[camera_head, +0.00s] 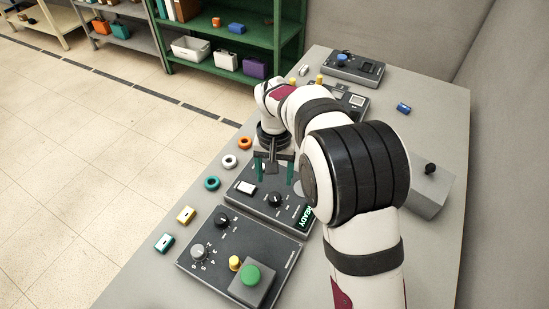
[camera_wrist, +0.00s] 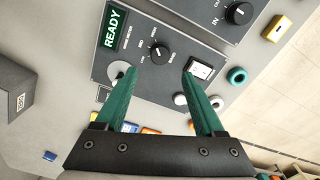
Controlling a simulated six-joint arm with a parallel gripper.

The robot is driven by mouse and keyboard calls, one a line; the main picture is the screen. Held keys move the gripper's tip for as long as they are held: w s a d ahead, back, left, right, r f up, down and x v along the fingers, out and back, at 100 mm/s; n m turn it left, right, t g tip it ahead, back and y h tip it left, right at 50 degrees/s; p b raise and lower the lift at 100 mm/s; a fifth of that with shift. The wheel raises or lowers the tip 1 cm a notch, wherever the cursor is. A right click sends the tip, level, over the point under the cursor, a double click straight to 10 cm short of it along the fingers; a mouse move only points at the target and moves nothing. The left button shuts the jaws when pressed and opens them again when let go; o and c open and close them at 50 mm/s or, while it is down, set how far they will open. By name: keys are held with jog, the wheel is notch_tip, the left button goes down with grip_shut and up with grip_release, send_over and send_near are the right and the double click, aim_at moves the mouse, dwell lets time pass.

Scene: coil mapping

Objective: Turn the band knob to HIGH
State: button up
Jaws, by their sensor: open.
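A black round knob (camera_wrist: 160,53) with small labels around it sits on the dark panel with the green READY display (camera_wrist: 115,28). I take it for the band knob, but its labels are too small to read surely. In the head view, the knob (camera_head: 275,199) is near the middle of that panel. A light pointer mark shows on its top; I cannot tell which label it points at. My gripper (camera_head: 274,172) is open and empty above the panel, just beyond the knob in the head view. In the wrist view, the teal fingertips (camera_wrist: 159,76) are apart, with the knob ahead between them.
A white switch (camera_wrist: 200,70) is on the same panel near one finger. A nearer panel carries a black knob (camera_head: 222,219), a silver knob (camera_head: 198,252) and a green button (camera_head: 251,275). Coloured rings and blocks line the table's left edge. A grey box (camera_head: 428,190) stands at right.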

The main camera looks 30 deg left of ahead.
notch_tip(320, 180, up, 8)
dwell(0.4)
jog(key=s+d+r+m, duration=0.2)
jog(key=s+d+r, duration=0.1)
jog(key=d, duration=0.5)
jog(key=s+d+r+m, duration=0.2)
jog(key=s+d+r, duration=0.1)
jog(key=d, duration=0.6)
jog(key=s+d+f+m+y, duration=0.1)
jog(key=s+d+f+m, duration=0.1)
jog(key=s+d, duration=0.3)
jog(key=s+d+f+m, duration=0.2)
jog(key=s+d, duration=0.3)
jog(key=s, duration=0.6)
jog(key=shift+s+d+f+m+y, duration=0.25)
jog(key=shift+m+y, duration=0.15)
jog(key=shift+m, duration=0.3)
